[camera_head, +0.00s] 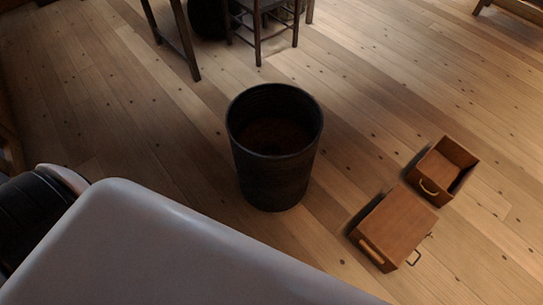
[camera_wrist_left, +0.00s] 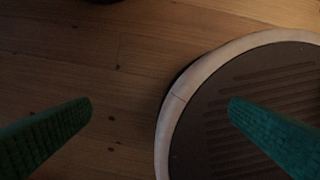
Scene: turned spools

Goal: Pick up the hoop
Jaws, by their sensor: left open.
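I cannot make out a hoop in either view. My left gripper (camera_wrist_left: 160,106) shows in the left wrist view as two green ribbed fingers, wide apart, with nothing between them that they touch. Wooden floor lies below the gap. The right finger overlaps a dark ribbed round surface with a pale curved rim, which I cannot tell for certain from my own base. No gripper shows in the head view, and my right gripper is in neither view.
A black open bin (camera_head: 275,148) with a brown inside stands mid-floor. Two small wooden drawer-like boxes, one open (camera_head: 443,171) and one brown-topped (camera_head: 395,228), lie to its right. A dark chair (camera_head: 263,22) stands behind. The plank floor between is clear.

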